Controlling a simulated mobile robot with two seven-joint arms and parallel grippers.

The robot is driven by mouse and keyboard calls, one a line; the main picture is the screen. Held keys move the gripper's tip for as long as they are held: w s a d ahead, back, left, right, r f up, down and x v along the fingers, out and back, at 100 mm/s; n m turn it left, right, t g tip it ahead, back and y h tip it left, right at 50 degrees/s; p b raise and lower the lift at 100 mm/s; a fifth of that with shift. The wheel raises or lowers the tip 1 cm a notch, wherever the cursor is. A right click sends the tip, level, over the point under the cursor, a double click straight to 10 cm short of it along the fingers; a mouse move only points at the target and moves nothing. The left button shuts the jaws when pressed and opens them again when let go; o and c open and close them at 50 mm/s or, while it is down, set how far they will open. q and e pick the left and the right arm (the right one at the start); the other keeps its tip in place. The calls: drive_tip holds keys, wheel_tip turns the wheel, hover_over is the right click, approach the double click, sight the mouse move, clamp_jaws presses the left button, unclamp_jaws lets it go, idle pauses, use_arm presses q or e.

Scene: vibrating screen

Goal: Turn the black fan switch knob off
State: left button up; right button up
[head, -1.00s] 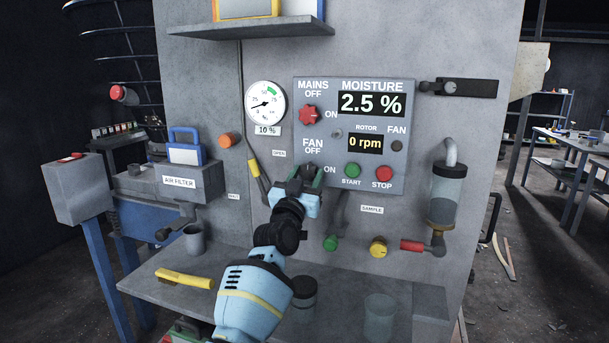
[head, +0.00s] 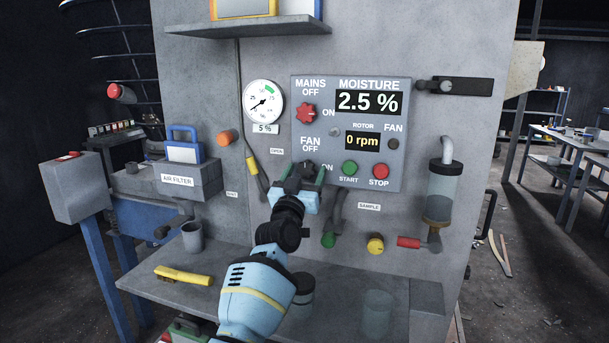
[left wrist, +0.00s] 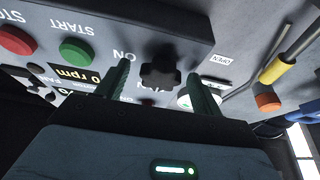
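The black fan switch knob (head: 307,166) is on the grey control panel, between the FAN OFF label and ON. My left gripper (head: 305,178) is in front of it, fingers pointing at the panel. In the left wrist view the lobed black knob (left wrist: 160,75) shows between the two green fingers of the left gripper (left wrist: 161,92). The fingers are spread, with a gap on each side of the knob. The gripper holds nothing. Which way the knob points is hard to tell. My right gripper is not in view.
The red mains knob (head: 306,113) sits above. Green start (head: 349,168) and red stop (head: 379,171) buttons are right of the fan knob. A yellow-handled lever (head: 253,166) is close on the left. The gauge (head: 263,101) label reads 5 %; the rotor display (head: 363,141) reads 0 rpm.

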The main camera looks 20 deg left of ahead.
use_arm(q)
drive_tip(key=shift+s, duration=0.1)
drive_tip(key=v, duration=0.7)
drive_tip(key=shift+s, duration=0.3)
drive_tip(key=shift+f, duration=0.2)
